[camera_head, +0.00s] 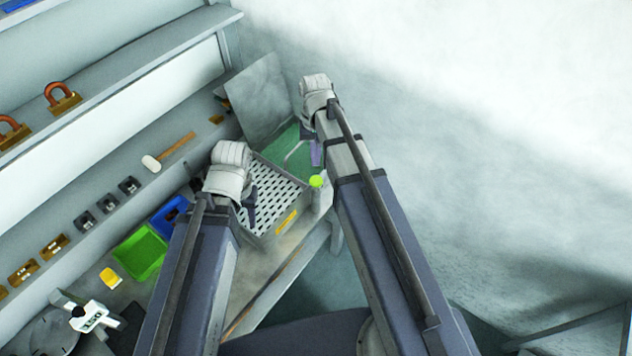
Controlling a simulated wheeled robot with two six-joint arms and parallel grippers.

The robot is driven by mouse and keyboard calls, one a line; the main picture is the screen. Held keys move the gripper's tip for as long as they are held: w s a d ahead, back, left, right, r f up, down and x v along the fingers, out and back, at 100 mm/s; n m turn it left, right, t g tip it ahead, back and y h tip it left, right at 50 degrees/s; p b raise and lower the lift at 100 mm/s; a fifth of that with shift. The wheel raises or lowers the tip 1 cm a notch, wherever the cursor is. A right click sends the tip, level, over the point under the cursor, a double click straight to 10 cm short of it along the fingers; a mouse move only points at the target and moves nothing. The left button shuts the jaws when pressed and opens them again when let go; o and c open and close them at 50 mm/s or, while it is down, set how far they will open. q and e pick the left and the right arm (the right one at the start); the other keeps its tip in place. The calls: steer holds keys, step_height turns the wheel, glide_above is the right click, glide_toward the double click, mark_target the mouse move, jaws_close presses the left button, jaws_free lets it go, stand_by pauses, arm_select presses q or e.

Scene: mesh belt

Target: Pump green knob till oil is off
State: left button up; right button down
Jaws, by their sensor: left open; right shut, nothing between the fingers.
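The green knob (316,181) is a small bright yellow-green ball at the front right of the mesh belt (278,188), a grey perforated surface with a yellow label on its front side. My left gripper (250,208) is open over the left side of the mesh belt, partly hidden behind my own wrist. My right gripper (312,148) is shut and empty, above and behind the green knob and apart from it in the picture. Whether oil lies on the belt cannot be made out.
A green bin (140,252) and a blue bin (170,214) stand on the bench left of my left arm. A mallet (168,152) lies behind them. Padlocks (62,98) sit on the upper shelf.

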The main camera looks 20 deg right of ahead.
mark_target(316, 177)
steer(key=shift+s+f+b, duration=0.15)
steer(key=shift+f+b, duration=1)
steer(key=shift+f, duration=0.2)
steer(key=shift+s+f+b, duration=0.1)
steer(key=shift+f+b, duration=1.05)
steer(key=shift+f, duration=0.2)
step_height(316, 177, down, 3)
steer(key=b, duration=0.2)
steer(key=shift+r+b, duration=0.1)
steer(key=shift+b, duration=0.3)
steer(key=shift+s+r, duration=0.1)
steer(key=shift+r, duration=0.05)
steer(key=w, duration=0.2)
steer(key=w+r+p, duration=0.1)
steer(key=shift+w+d, duration=0.1)
steer(key=shift+d, duration=0.15)
